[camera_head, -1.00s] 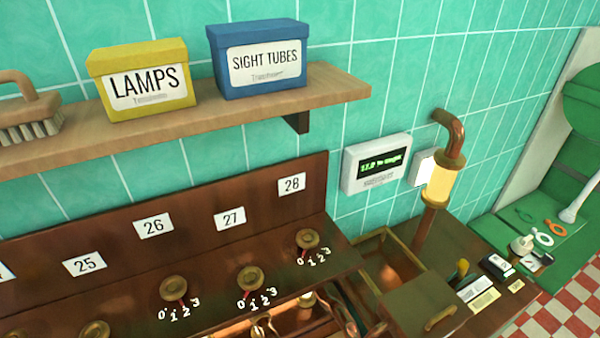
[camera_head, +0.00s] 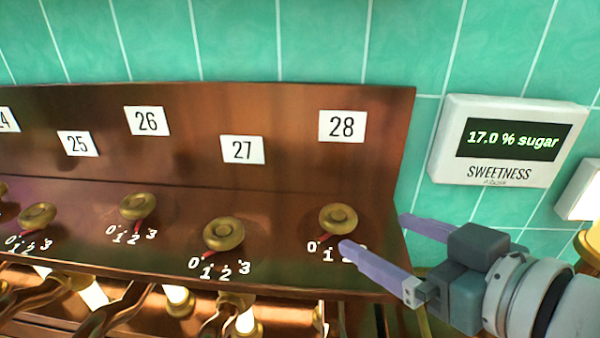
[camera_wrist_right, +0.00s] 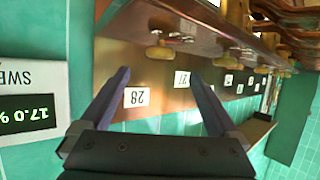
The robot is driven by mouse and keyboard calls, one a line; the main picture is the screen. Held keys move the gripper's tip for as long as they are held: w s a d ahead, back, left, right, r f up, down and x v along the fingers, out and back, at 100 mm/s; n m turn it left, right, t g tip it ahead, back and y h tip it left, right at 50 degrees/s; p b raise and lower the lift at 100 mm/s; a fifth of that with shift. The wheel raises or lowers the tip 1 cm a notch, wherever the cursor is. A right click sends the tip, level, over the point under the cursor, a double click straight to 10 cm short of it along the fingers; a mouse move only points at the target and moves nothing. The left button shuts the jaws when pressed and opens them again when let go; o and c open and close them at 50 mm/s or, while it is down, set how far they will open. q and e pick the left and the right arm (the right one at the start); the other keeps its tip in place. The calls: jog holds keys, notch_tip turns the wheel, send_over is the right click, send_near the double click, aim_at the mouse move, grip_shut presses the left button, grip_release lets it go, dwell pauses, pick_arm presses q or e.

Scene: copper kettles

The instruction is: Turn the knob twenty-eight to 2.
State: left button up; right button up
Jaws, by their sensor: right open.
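Knob twenty-eight (camera_head: 337,219) is a round brass knob on the sloped copper panel, below the white "28" label (camera_head: 342,126). Its red pointer points down-left, toward the 0 of its scale. My right gripper (camera_head: 374,233) is open and empty, just right of the knob, with its lilac fingers pointing left. The nearer finger covers part of the scale, including the 2. In the right wrist view, the knob (camera_wrist_right: 160,52) appears beyond the gap between the open fingers (camera_wrist_right: 160,76), apart from them. My left gripper is out of view.
Knob twenty-seven (camera_head: 223,234) sits close on the left, with more knobs further left. A white sweetness display (camera_head: 506,140) reading 17.0 % sugar is on the tiled wall at right. Pipes run below the panel's front edge.

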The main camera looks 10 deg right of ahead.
aim_at(342, 217)
jog(key=x, duration=0.8)
jog(key=shift+w, duration=0.15)
jog(key=c, duration=1.4)
